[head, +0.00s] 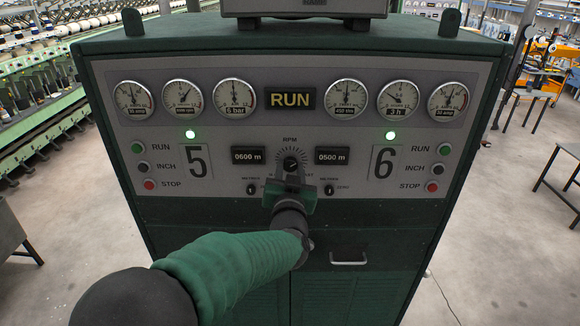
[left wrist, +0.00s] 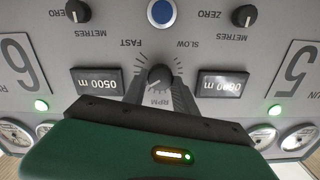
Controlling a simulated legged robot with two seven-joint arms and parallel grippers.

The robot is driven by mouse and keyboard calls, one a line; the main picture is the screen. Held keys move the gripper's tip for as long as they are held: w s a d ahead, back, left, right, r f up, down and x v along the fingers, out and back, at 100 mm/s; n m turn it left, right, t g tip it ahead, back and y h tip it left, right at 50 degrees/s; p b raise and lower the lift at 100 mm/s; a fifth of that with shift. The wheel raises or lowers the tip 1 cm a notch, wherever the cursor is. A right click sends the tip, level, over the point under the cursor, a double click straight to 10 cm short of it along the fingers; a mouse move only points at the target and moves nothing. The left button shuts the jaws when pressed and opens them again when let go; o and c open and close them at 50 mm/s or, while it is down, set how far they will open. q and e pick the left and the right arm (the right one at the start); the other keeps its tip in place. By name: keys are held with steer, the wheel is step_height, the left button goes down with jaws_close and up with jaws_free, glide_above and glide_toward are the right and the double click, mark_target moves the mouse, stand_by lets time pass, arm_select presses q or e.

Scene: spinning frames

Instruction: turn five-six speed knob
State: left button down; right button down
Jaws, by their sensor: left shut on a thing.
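The RPM speed knob (head: 290,163) is a dark round knob at the middle of the grey panel, between the big 5 and 6, with a dial scale around it. My left gripper (head: 291,172) reaches it from below, its fingers shut on the knob. In the left wrist view, upside down, the knob (left wrist: 160,77) sits between the two dark fingertips (left wrist: 159,84), with FAST and SLOW printed near it. The fingers hide part of the scale in the head view. My right gripper is not in view.
Displays reading 0600 m (head: 248,156) and 0500 m (head: 332,156) flank the knob. Small metres knobs (head: 251,190) (head: 329,190) sit close below on both sides. Gauges (head: 240,98) line the top. A drawer handle (head: 348,258) is below the panel.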

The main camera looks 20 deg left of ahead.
arm_select(q)
steer(key=shift+d+f, duration=0.1)
steer(key=shift+f, duration=0.4)
steer(key=c, duration=1.3)
jaws_free()
steer(key=shift+o, duration=1.3)
steer(key=shift+r, duration=0.1)
steer(key=shift+o, duration=0.2)
steer(key=shift+w, duration=0.15)
steer(key=shift+r, duration=0.15)
steer(key=b+v, duration=0.4)
steer(key=v, duration=1.2)
steer(key=shift+s, duration=0.4)
steer(key=shift+w, duration=0.1)
